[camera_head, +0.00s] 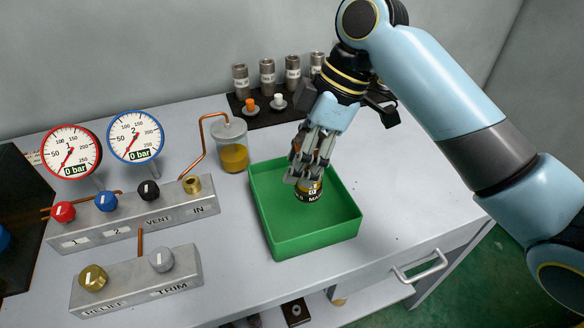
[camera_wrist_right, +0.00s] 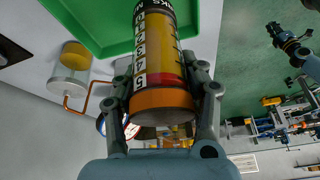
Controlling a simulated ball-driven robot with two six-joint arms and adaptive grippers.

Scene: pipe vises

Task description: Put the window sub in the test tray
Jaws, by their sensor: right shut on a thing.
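The window sub (camera_wrist_right: 160,55) is a cylinder with a yellow window, a black scale with numbers, a red line and an orange end. My right gripper (camera_head: 312,172) is shut on it and holds it upright inside the outline of the green test tray (camera_head: 341,237). In the head view the sub's dark, lettered lower end (camera_head: 309,192) shows below the fingers; whether it touches the tray floor I cannot tell. The right gripper's fingers (camera_wrist_right: 163,100) flank the sub in the right wrist view. My left gripper is not in view.
A jar of amber liquid (camera_head: 233,150) stands just behind the tray's left corner. A manifold (camera_head: 140,215) with gauges and a smaller valve block (camera_head: 137,282) stand at left. A black rack (camera_head: 262,115) with several grey cylinders is behind. The bench right of the tray is clear.

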